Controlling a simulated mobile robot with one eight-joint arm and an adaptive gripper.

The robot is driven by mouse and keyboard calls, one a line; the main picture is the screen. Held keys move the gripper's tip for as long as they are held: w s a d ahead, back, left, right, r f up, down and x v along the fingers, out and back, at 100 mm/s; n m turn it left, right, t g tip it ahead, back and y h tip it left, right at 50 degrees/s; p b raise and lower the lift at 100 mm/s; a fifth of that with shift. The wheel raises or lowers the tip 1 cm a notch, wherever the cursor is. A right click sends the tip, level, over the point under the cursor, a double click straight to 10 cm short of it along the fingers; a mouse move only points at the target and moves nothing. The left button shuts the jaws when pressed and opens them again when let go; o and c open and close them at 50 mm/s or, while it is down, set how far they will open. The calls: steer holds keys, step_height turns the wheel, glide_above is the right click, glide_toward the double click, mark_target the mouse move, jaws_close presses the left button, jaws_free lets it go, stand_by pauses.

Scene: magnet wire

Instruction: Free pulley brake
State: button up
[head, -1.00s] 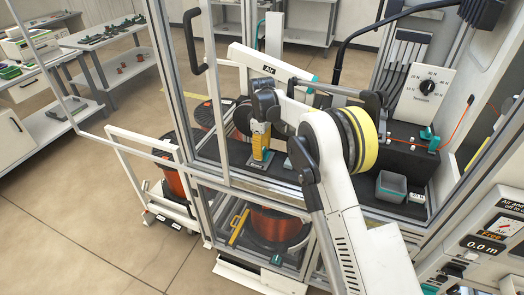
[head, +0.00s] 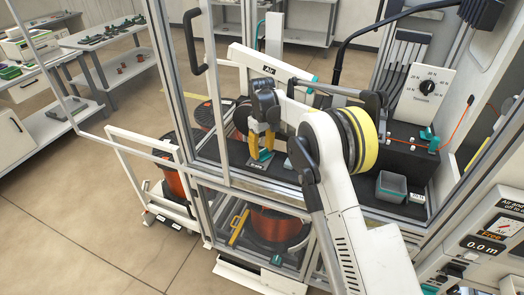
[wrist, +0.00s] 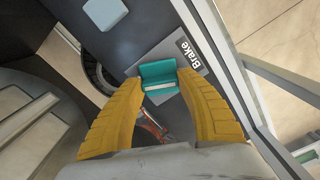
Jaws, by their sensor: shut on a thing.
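The brake lever is a small teal piece (wrist: 157,72) beside a plate marked "Brake" (wrist: 195,55) in the wrist view. In the head view the teal lever (head: 265,156) sits low inside the machine frame, under my gripper (head: 263,147). My gripper's yellow fingers (wrist: 161,82) stand on the two sides of the lever and are shut on it.
Metal frame posts (head: 205,90) stand left of my gripper. A grey bin (head: 391,187) sits at the right. Copper wire spools (head: 277,226) are below. The floor at the left is partly clear.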

mark_target(262, 150)
steer(key=m, duration=1.2)
steer(key=shift+m, duration=0.3)
stand_by(0.4)
steer(key=o, duration=1.2)
step_height(262, 150, up, 12)
